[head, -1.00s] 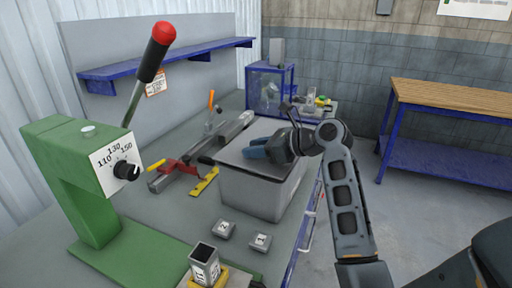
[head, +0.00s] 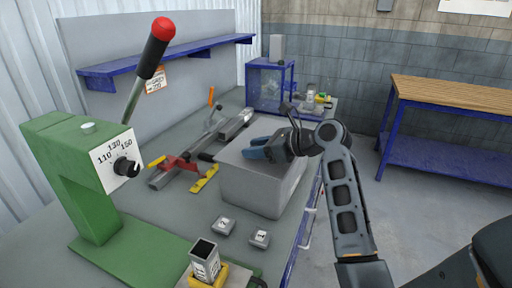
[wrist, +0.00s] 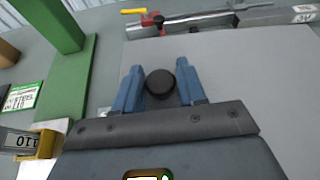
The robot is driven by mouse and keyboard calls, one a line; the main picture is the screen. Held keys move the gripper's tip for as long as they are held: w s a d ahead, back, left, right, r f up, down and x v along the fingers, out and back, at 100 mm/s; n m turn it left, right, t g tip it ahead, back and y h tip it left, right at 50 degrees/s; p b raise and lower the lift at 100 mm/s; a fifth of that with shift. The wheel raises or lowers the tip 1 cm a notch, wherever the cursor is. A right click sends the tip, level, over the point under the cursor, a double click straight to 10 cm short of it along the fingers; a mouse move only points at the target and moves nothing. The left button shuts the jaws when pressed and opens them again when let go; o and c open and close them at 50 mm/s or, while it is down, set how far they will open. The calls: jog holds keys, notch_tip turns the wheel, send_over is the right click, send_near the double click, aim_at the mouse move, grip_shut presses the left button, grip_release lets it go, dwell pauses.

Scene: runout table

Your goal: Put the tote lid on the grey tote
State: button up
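The grey tote (head: 262,192) stands on the bench at the middle of the head view. The flat grey tote lid (head: 232,158) lies over its top and looks level; from here I cannot tell whether its edges are fully seated. In the wrist view the lid (wrist: 245,85) fills the centre and right, with a round black knob (wrist: 160,83). My gripper (head: 256,151) is low over the lid. Its blue fingers (wrist: 160,70) stand apart on either side of the knob, with narrow gaps showing.
A green press (head: 75,180) with a red-knobbed lever stands at the left. Behind the tote lie a rail with a red clamp (head: 180,165) and a yellow strip (head: 205,179). Small grey blocks (head: 224,224) and a yellow-based holder (head: 205,270) are in front.

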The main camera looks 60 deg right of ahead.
jog(key=o, duration=0.4)
jog(key=shift+s, duration=0.15)
jog(key=v, duration=0.7)
jog(key=shift+s+r+b, duration=0.15)
jog(key=shift+s+b, duration=0.1)
jog(key=shift+b, duration=0.05)
